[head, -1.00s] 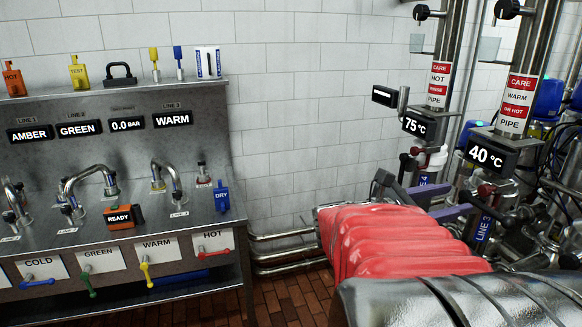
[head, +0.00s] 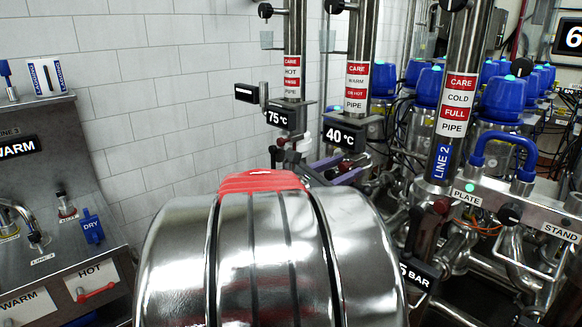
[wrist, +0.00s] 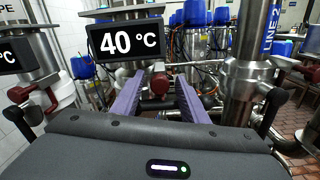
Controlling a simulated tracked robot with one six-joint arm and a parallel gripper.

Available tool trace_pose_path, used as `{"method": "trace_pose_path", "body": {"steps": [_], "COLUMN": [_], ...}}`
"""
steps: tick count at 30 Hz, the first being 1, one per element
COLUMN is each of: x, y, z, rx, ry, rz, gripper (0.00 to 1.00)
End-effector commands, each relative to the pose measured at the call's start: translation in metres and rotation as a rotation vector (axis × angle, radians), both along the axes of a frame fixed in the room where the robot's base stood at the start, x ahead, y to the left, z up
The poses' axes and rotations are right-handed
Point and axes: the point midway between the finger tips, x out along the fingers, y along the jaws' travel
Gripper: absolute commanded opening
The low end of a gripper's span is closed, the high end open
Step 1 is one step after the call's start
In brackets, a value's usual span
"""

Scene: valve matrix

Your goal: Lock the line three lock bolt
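My gripper (wrist: 158,88) shows in the wrist view as two purple fingers held apart, with nothing held between them. In the head view my gripper (head: 335,168) is partly hidden behind my arm, below the 40 °C display (head: 345,136). The same display is close above the left finger in the wrist view (wrist: 127,41). A dark red knob (wrist: 160,84) shows between the fingers, farther back. Another dark red handle (wrist: 32,96) is left of the fingers.
A pipe labelled LINE 2 (head: 441,160) stands right of my arm, with a PLATE and STAND bracket (head: 530,215) beside it. The 75 °C display (head: 279,118) is to the left. Blue-topped valves (head: 500,97) crowd behind. A steel panel (head: 60,190) is at far left.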

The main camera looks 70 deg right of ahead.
Motion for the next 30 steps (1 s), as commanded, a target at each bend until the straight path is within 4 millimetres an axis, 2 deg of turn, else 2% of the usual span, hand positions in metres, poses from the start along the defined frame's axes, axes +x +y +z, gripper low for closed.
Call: {"method": "trace_pose_path", "body": {"steps": [8,24,30], "x": [-0.0003,-0.0007,-0.0009], "y": [-0.0007,-0.0006,-0.0006], "z": [0.0001,0.0001,0.0001], "rx": [0.0,0.0,0.0], "ry": [0.0,0.0,0.0], "rz": [0.0,-0.001,-0.001], "gripper": [0.39,0.01,0.0]}}
